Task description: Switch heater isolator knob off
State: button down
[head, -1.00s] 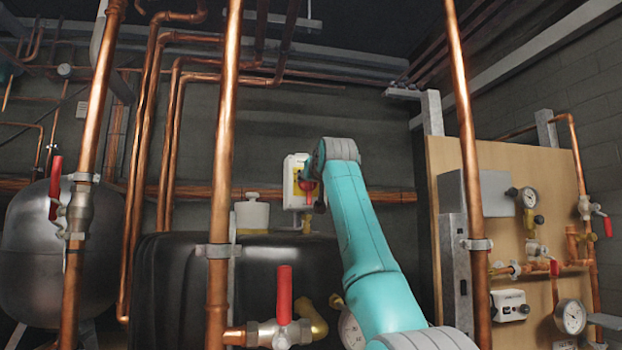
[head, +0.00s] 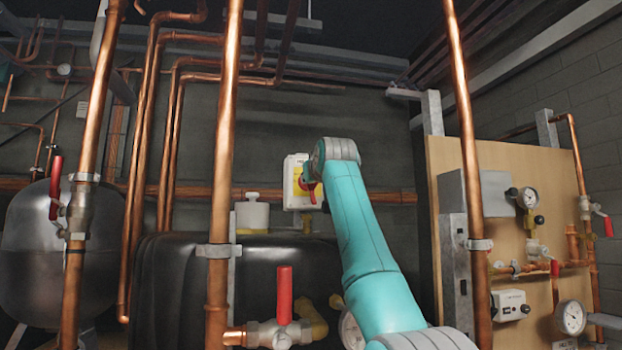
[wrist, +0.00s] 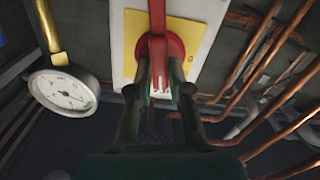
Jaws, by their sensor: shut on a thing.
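The heater isolator is a white box (head: 290,203) on the back wall, with a yellow plate (wrist: 130,42) and a red knob (wrist: 158,50). In the wrist view the red knob's bar runs up and down the picture, between my dark fingers. My gripper (wrist: 160,90) is shut on the red knob. In the head view the red knob (head: 311,190) shows beside my wrist, tilted down to the right. My arm hides part of the box's right side and most of the gripper there.
Vertical copper pipes (head: 224,150) and (head: 466,150) stand in front, either side of my arm. A black tank (head: 185,290) with a white-capped neck lies below the isolator. A round gauge (wrist: 63,92) is left of the gripper in the wrist view. A wooden panel with gauges (head: 445,160) stands right.

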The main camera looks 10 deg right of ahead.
jog(key=shift+a+f+n, duration=0.1)
jog(key=shift+f+n, duration=0.05)
jog(key=shift+n, duration=2.4)
jog(key=shift+a+f+n, duration=0.1)
jog(key=shift+n, duration=2.5)
jog(key=shift+a+f+n, duration=0.1)
jog(key=shift+f+n, duration=0.05)
jog(key=shift+n, duration=2.4)
jog(key=c, duration=1.1)
grip_release()
jog(key=shift+s, duration=5.95)
